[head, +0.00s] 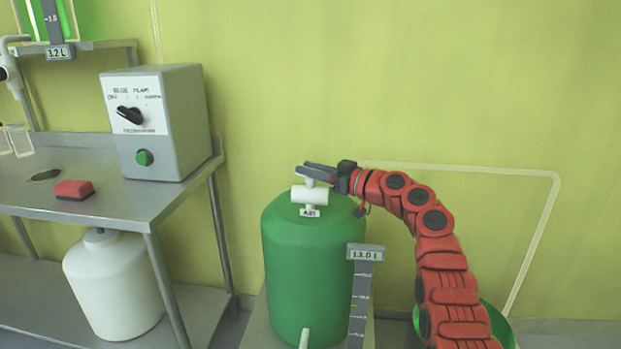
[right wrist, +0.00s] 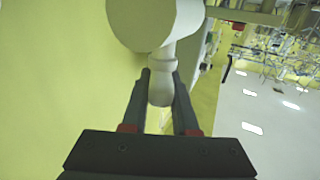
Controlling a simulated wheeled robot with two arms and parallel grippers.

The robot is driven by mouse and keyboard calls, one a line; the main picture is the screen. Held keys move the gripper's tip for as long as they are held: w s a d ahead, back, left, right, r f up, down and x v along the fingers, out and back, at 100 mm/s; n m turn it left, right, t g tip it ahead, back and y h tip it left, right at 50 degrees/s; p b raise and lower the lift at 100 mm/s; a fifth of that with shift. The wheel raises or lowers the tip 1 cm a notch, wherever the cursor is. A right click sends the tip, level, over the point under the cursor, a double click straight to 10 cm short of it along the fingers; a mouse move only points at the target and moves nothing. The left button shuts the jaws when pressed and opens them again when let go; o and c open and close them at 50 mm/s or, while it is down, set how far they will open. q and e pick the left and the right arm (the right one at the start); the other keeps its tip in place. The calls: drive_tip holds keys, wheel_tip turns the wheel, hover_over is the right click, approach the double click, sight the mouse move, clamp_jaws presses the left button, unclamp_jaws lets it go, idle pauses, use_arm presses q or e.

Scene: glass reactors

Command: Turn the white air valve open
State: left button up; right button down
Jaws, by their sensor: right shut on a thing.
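The white air valve (head: 310,196) stands on top of the green tank (head: 305,265), above a small label reading A.01. My right gripper (head: 308,169) reaches in from the right at the top of the valve, and its fingers are shut on the valve's handle. In the right wrist view the narrow end of the white valve (right wrist: 160,88) sits between the two dark fingers (right wrist: 162,92). The wider white body of the valve lies beyond it. My left gripper is not in view.
A grey control box (head: 183,125) with a black knob and green button stands on the metal table (head: 130,202) at left. A red sponge (head: 73,189) lies there. A 13.0 L gauge (head: 362,300) stands before the tank. The wall is behind.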

drive_tip(key=shift+n+g+y, duration=0.3)
drive_tip(key=shift+n+g, duration=0.1)
drive_tip(key=shift+g, duration=0.1)
idle(0.3)
drive_tip(key=c, duration=0.7)
unclamp_jaws()
drive_tip(key=shift+d, duration=0.1)
drive_tip(key=p+v, duration=0.3)
drive_tip(key=v, duration=1.4)
drive_tip(key=shift+s+d+f, duration=0.1)
